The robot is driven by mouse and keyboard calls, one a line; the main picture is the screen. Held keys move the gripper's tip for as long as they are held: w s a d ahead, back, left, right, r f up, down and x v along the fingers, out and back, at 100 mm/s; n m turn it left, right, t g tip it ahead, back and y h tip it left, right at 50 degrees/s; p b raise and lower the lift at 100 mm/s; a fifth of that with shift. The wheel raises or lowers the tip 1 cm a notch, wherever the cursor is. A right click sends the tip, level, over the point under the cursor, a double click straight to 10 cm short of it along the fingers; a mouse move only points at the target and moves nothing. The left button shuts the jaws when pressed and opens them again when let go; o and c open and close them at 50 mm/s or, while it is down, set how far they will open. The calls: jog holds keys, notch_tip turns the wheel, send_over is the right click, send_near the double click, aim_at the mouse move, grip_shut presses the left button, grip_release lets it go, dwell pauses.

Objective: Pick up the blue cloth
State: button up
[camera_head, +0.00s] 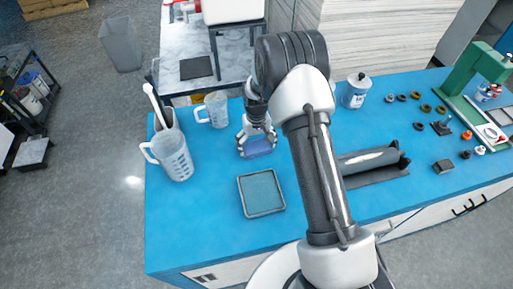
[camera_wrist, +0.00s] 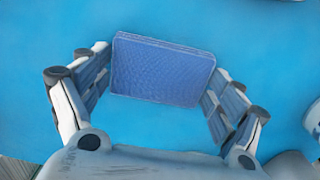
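The blue cloth (camera_head: 260,147) is a folded, dark blue rectangular pad on the bright blue table, behind the square tray in the head view. In the wrist view the cloth (camera_wrist: 162,70) lies between the two fingers of my gripper (camera_wrist: 158,88). The left finger is close to its left edge and the right finger is close to its right edge. The fingers are spread wide; whether they touch the cloth I cannot tell. In the head view my gripper (camera_head: 257,138) points down over the cloth and hides part of it.
A square grey-rimmed tray (camera_head: 244,193) lies in front of the cloth. A large measuring jug (camera_head: 175,158) and a smaller jug (camera_head: 217,110) stand to the left and behind. A white jar (camera_head: 355,93) and a dark roller stand (camera_head: 375,174) are to the right.

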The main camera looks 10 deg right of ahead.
aim_at(257, 146)
jog(key=c, duration=0.4)
notch_tip(257, 146, up, 20)
jog(key=p, duration=0.3)
jog(key=shift+p, duration=0.4)
